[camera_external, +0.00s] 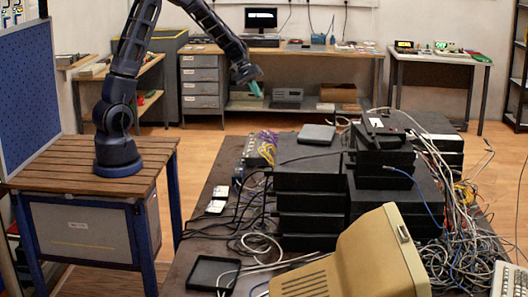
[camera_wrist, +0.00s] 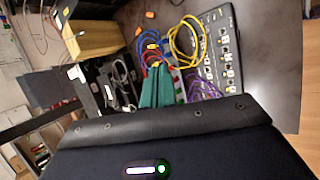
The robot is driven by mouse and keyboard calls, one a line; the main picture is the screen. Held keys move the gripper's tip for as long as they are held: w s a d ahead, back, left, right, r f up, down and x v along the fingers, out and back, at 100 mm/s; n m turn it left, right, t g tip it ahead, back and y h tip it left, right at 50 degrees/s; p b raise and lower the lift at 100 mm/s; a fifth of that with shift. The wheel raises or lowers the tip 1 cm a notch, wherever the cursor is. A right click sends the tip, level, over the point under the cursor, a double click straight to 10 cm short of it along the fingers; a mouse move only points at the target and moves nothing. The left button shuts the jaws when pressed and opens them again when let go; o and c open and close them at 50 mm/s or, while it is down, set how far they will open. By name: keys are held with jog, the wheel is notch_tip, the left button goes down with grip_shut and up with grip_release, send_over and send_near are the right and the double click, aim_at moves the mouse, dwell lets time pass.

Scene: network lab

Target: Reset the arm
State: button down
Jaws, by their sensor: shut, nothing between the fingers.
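My arm stands on the slatted wooden table (camera_external: 70,166) at the left of the external view. It reaches up and over to the right, then bends down. My gripper (camera_external: 256,91) hangs in the air beyond the network gear, in front of the back workbench. Its teal fingers also show in the wrist view (camera_wrist: 160,86), pressed together with nothing between them. Behind them in the wrist view are yellow cables (camera_wrist: 188,45), purple cables (camera_wrist: 203,87) and a grey panel with rows of ports (camera_wrist: 222,45).
A dark table (camera_external: 196,245) in front holds stacked black network boxes (camera_external: 310,165), tangled cables, a black tray (camera_external: 213,273) and a beige monitor (camera_external: 350,262). A blue pegboard (camera_external: 27,95) stands at the left. A workbench (camera_external: 320,52) with a screen is behind. Open floor (camera_external: 195,150) lies between the tables.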

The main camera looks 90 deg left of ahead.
jog(key=s+d+r+m+g, duration=0.1)
jog(key=s+d+r+m, duration=0.25)
jog(key=d, duration=0.45)
jog(key=s+d+r+m+g+y, duration=0.1)
jog(key=s+d+r+m, duration=0.1)
jog(key=d+r, duration=0.45)
jog(key=s+d+r+m, duration=0.2)
jog(key=d+r, duration=0.1)
jog(key=d, duration=0.6)
jog(key=s+d+r+m+y, duration=0.1)
jog(key=s+d+m, duration=0.3)
jog(key=s, duration=0.6)
jog(key=s+d+r+m+y, duration=0.2)
jog(key=s+d+r+m, duration=0.1)
jog(key=s+d, duration=0.5)
jog(key=shift+s+d+m+t+y, duration=0.3)
jog(key=shift+s+m+t, duration=0.1)
jog(key=shift+s+m, duration=0.35)
